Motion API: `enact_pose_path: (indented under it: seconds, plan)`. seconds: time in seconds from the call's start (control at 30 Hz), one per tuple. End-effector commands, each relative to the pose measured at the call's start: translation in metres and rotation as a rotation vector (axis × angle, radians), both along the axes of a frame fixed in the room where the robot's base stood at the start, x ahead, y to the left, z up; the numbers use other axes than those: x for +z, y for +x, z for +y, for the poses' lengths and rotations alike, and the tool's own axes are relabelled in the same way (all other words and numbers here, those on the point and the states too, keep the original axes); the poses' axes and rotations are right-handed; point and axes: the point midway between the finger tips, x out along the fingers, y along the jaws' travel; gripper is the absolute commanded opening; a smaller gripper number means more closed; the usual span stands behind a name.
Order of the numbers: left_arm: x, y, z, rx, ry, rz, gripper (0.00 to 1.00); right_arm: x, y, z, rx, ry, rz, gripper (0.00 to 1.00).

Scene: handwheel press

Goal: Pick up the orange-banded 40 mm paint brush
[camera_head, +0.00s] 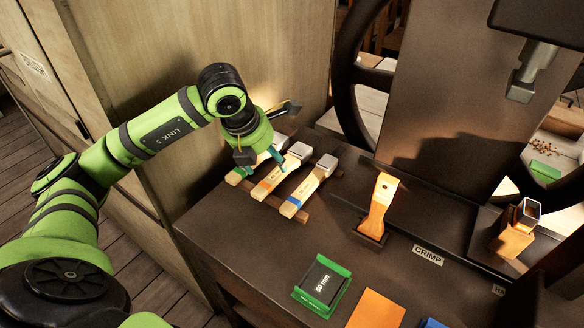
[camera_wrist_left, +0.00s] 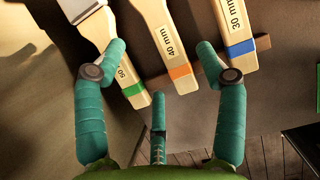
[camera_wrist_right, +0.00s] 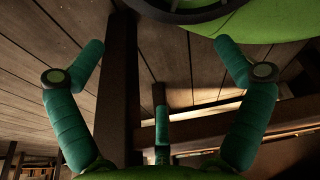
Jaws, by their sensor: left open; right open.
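The orange-banded 40 mm brush (camera_wrist_left: 166,37) lies in the middle of three brushes in the left wrist view, its orange band near its handle end. In the head view the same brush (camera_head: 270,182) lies on a dark rack, partly hidden by my gripper. My left gripper (camera_wrist_left: 160,60) is open above the brushes, its fingers to either side of the 40 mm handle and apart from it; in the head view the gripper (camera_head: 268,160) hangs over the rack. My right gripper (camera_wrist_right: 162,75) is open and empty, facing floorboards and dark beams.
The green-banded 50 mm brush (camera_wrist_left: 103,33) and the blue-banded 30 mm brush (camera_wrist_left: 233,18) lie close on either side. A wooden panel (camera_head: 240,50) stands behind the left arm. A green 50 mm tray (camera_head: 322,284), an upright wooden handle (camera_head: 378,205) and the press are to the right.

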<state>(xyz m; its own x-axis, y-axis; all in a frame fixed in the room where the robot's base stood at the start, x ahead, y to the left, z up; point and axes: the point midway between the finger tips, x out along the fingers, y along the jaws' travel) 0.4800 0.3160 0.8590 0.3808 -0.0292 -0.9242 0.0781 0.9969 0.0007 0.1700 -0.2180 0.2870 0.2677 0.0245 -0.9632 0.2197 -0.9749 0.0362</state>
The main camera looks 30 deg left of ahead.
Motion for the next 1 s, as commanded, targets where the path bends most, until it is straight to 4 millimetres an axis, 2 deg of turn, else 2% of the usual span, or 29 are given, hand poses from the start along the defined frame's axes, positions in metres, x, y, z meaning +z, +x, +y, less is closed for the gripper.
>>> enact_pose_path:
  seconds: [0.47, 1.0]
  plan:
    - [-0.055, 0.021, -0.003, 0.0, -0.002, 0.002, 0.71, 0.004, -0.018, -0.001, -0.002, -0.004, 0.038, 1.0]
    - [-0.059, 0.022, -0.002, 0.0, 0.0, 0.0, 0.71, 0.001, -0.018, -0.001, -0.003, -0.004, 0.039, 1.0]
